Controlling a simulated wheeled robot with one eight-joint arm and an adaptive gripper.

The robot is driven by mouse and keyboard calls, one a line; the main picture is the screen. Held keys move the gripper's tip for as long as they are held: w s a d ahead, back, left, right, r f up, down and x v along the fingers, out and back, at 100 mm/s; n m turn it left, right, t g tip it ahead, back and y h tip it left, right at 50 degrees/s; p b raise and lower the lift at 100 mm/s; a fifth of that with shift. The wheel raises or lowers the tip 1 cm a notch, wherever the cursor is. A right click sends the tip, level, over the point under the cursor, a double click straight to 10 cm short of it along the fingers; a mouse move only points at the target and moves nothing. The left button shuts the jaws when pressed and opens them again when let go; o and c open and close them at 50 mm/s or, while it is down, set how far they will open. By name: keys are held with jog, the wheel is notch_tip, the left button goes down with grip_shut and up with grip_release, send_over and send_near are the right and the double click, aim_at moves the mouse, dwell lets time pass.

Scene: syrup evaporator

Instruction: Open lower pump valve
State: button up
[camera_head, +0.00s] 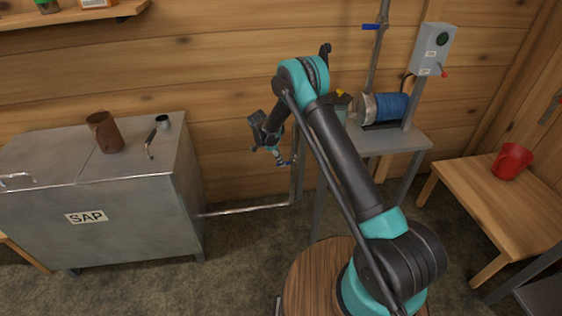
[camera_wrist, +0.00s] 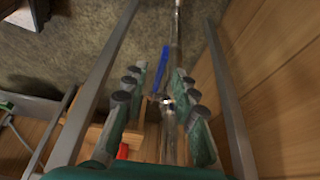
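The lower pump valve has a blue lever handle (camera_head: 284,163) on the vertical pipe left of the pump stand. In the wrist view the blue handle (camera_wrist: 163,70) lies along the grey pipe (camera_wrist: 177,45), between and just beyond my fingers. My gripper (camera_head: 277,154) is right by this valve in the head view, partly covering it. In the wrist view my gripper (camera_wrist: 160,82) is open, with a finger on either side of the handle and pipe. I cannot tell whether a finger touches the handle.
The pump with its blue motor (camera_head: 391,107) stands on a grey metal stand (camera_head: 400,139). Another blue valve handle (camera_head: 372,26) is higher up. A steel SAP tank (camera_head: 60,190) stands left, joined by a low pipe (camera_head: 250,209). A wooden table (camera_head: 480,195) with a red cup (camera_head: 511,161) stands right.

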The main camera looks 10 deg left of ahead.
jog(key=shift+d+f, duration=0.15)
jog(key=shift+f, duration=0.25)
jog(key=shift+c, duration=0.3)
grip_shut()
